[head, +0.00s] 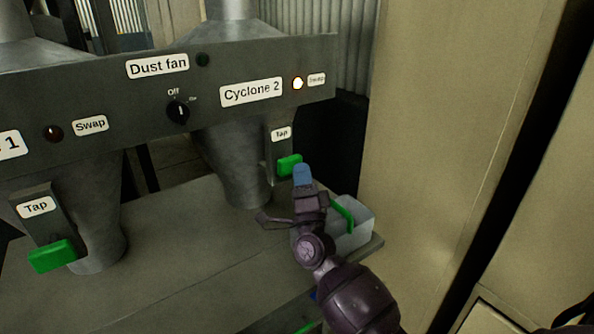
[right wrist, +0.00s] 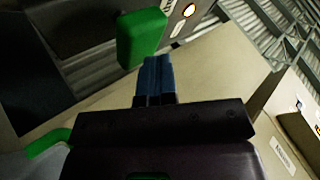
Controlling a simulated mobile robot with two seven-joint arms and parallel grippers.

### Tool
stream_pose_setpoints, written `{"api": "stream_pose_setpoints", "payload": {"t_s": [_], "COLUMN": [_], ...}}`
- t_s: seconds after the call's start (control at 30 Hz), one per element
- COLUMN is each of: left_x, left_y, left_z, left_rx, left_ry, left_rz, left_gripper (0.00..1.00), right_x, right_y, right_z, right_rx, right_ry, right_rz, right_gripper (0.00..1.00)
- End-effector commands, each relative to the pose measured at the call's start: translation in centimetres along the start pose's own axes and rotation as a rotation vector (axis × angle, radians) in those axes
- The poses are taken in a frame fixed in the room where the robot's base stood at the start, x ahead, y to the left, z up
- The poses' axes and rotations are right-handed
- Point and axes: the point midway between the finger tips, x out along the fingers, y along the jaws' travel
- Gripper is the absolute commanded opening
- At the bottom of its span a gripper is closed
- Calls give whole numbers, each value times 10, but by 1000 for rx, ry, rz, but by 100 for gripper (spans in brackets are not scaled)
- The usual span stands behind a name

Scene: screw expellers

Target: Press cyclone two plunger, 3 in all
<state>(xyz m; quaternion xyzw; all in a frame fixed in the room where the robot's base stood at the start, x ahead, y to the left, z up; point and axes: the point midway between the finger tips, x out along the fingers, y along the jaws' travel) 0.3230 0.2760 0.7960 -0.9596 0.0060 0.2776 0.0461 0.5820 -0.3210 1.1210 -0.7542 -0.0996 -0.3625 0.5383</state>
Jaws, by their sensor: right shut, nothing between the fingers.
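The Cyclone 2 plunger is a green block (head: 289,165) under a "Tap" label, beside the grey Cyclone 2 cone (head: 236,150). It also shows large in the right wrist view (right wrist: 142,38). My right gripper (head: 302,172) is shut and empty, its blue fingertips (right wrist: 155,62) just right of the plunger in the head view. I cannot tell whether the tips touch it. The "Cyclone 2" label (head: 251,92) is on the panel above, with a lit lamp (head: 298,83) by a small "Swap" label. My left gripper is not in view.
A second green plunger (head: 52,255) sits under a "Tap" label at the left. A dust fan knob (head: 178,111) is on the panel. A clear bin with a green handle (head: 352,222) stands behind my right wrist. A beige cabinet wall (head: 440,130) rises at the right.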

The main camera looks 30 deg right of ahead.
Motion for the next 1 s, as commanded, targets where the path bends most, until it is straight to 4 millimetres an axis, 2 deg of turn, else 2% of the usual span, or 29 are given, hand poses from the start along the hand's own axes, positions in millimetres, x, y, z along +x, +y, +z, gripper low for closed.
{"api": "stream_pose_setpoints", "payload": {"t_s": [0.53, 1.0], "left_x": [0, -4], "left_y": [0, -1], "left_z": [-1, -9], "left_rx": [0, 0], "left_ry": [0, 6], "left_rz": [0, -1], "left_gripper": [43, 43], "right_x": [0, -15], "right_y": [-1, -12], "right_z": [0, -11], "right_rx": [0, 1], "right_ry": [-1, 0], "right_rz": [0, 0], "right_gripper": [0, 0]}}
